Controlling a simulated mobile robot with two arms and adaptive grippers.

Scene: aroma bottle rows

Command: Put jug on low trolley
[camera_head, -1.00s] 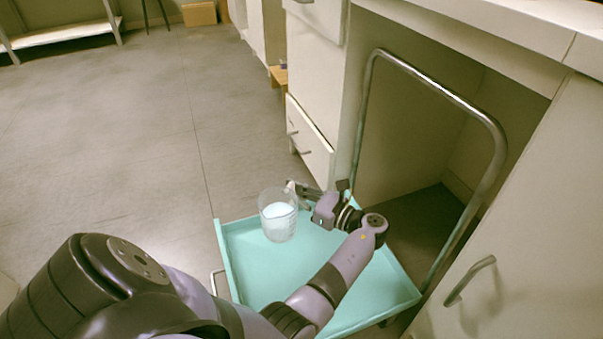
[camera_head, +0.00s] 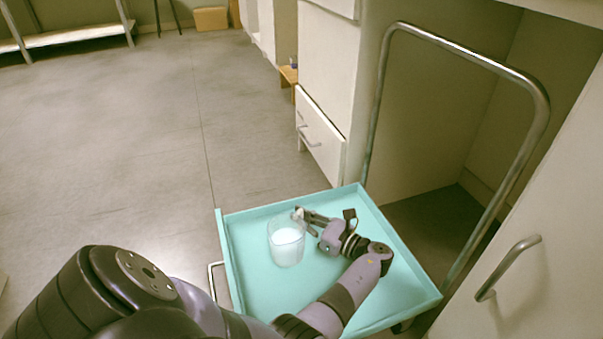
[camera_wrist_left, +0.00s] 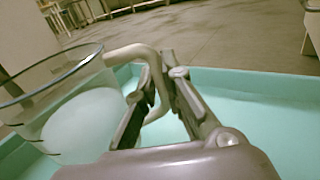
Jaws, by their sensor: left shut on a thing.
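The jug (camera_head: 286,245) is clear with white contents and stands upright over the turquoise deck of the low trolley (camera_head: 254,293). My left gripper (camera_head: 304,217) is at the jug's far right side, shut on its handle. In the left wrist view the jug (camera_wrist_left: 62,115) fills the left side, and its curved handle passes between the fingers of my left gripper (camera_wrist_left: 160,95). The jug looks to be inside the trolley's raised rim. I cannot tell whether its base touches the deck. My right gripper is not in view.
The trolley's tall metal push handle (camera_head: 543,110) rises at the right, beside an open space under the counter. A drawer unit (camera_head: 322,135) stands behind the trolley. The grey floor (camera_head: 110,140) at the left is clear.

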